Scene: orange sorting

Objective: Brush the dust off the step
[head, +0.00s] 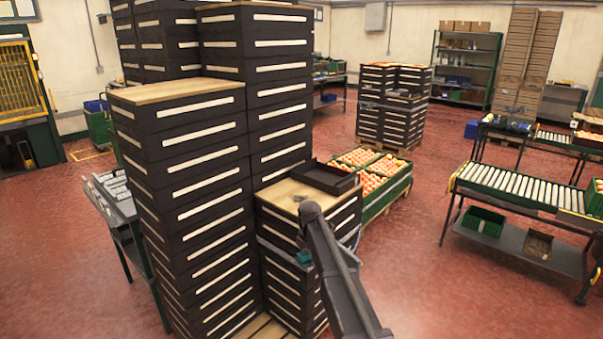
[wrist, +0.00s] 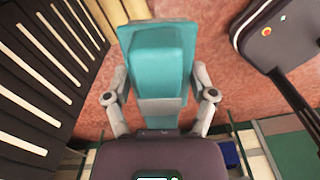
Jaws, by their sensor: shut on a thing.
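My gripper (wrist: 159,84) is shut on a teal block-like thing (wrist: 158,48), with one finger on each side of it in the wrist view. It may be the brush; no bristles show. Red floor lies behind it in the picture. In the head view a small teal patch (head: 304,258) shows beside my arm, against the short crate stack, and my gripper is mostly hidden there. I cannot make out a step or any dust in either view.
Tall stacks of black crates (head: 190,170) stand to the left of my arm. A shorter stack (head: 277,213) is close by it. Green crates of oranges (head: 371,198) lie behind. A roller table (head: 510,187) stands at right. Red floor between is open.

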